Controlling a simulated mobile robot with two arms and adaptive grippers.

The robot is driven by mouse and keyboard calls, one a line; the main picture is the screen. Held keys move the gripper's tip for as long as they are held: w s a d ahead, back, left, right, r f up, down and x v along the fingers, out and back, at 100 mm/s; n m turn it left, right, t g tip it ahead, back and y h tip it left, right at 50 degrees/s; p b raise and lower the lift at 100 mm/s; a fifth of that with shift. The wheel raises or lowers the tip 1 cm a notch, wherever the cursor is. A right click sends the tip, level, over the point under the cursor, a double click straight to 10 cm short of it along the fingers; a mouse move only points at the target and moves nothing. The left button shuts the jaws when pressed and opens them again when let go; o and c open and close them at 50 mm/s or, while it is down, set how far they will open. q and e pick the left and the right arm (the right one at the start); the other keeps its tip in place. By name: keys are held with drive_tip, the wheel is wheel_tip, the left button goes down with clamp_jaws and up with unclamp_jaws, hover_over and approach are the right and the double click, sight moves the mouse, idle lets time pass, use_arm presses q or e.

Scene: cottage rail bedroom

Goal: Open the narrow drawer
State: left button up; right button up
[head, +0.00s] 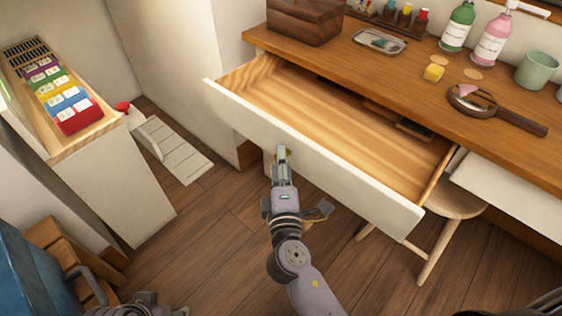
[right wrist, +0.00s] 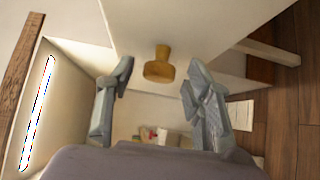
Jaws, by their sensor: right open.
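A drawer with a white front (head: 345,178) and a bare wooden inside (head: 330,120) stands pulled far out of the wooden desk. My right gripper (head: 282,153) is at the outer face of this front, left of its middle. In the right wrist view a round wooden knob (right wrist: 158,68) on a white panel shows between the spread fingers of my right gripper (right wrist: 155,85). The fingers are open, with gaps on both sides of the knob. The knob is hidden in the head view. My left gripper is not clearly in view.
A second white front (head: 510,200) sits at the desk's right, above a wooden stool (head: 452,203). The desk top (head: 400,65) carries a wooden box (head: 305,20), bottles, a tray, a magnifier (head: 495,110) and a green cup (head: 537,70).

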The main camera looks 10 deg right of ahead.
drive_tip(key=s+a, duration=0.1)
drive_tip(key=s, duration=1)
drive_tip(key=shift+s+a, duration=0.2)
